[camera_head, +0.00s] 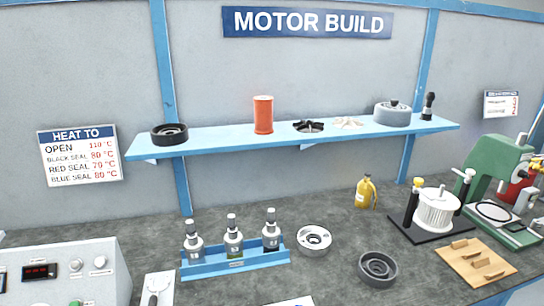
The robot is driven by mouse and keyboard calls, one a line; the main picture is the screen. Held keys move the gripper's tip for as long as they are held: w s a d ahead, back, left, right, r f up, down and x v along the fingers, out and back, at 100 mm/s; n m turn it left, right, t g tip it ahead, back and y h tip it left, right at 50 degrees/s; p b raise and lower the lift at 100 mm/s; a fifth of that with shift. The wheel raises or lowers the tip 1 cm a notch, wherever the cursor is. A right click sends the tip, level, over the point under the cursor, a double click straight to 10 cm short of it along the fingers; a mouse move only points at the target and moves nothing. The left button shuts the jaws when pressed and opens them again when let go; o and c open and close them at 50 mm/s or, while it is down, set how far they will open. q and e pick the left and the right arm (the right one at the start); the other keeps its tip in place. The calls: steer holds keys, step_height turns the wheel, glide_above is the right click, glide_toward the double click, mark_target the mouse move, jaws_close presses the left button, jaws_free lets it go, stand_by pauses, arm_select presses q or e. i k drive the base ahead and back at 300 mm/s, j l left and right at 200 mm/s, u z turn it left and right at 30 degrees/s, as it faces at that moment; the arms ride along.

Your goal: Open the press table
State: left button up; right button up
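A green press (491,163) stands at the right end of the grey bench. Its low green base or table (517,236) reaches forward at the right edge of the picture. A dark ring or round opening (494,212) lies at its near left side. I cannot tell from this view whether the press table is open or closed. Neither my left nor my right gripper is in view.
A black plate with a white ribbed cylinder (436,212) stands left of the press. A wooden board (474,262) lies in front. A yellow bottle (366,192), a dark ring (377,268), a blue rack (236,262) and a control box (75,275) share the bench. A blue shelf (240,138) hangs above.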

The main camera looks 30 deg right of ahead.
mark_target(495, 215)
steer(key=z, duration=2.55)
steer(key=i+l+u, duration=0.15)
steer(key=i, duration=0.15)
steer(key=i+l+u, duration=0.1)
steer(key=i+l, duration=0.05)
steer(key=i, duration=0.1)
